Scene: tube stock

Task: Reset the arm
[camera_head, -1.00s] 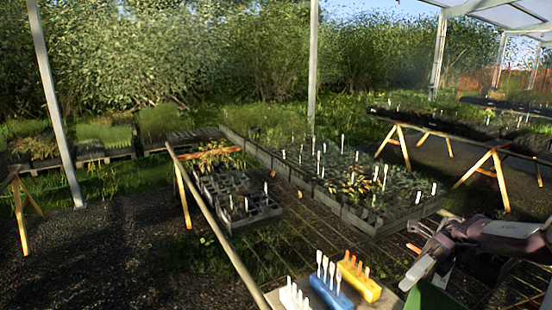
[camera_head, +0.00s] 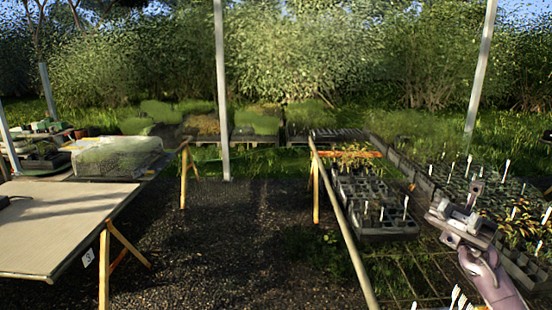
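My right gripper (camera_head: 458,212) is raised at the right of the head view, in front of the seedling trays. Its fingers look apart, and I see nothing held between them. My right arm comes up from the bottom right corner. My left gripper is not in view.
A bare table (camera_head: 60,225) on wooden trestles stands at the left, with a clear plastic-covered tray (camera_head: 117,157) behind it. Seedling trays (camera_head: 385,228) with white labels stand at the right. White tips (camera_head: 457,298) show at the bottom edge. Dark gravel (camera_head: 240,240) lies open in the middle.

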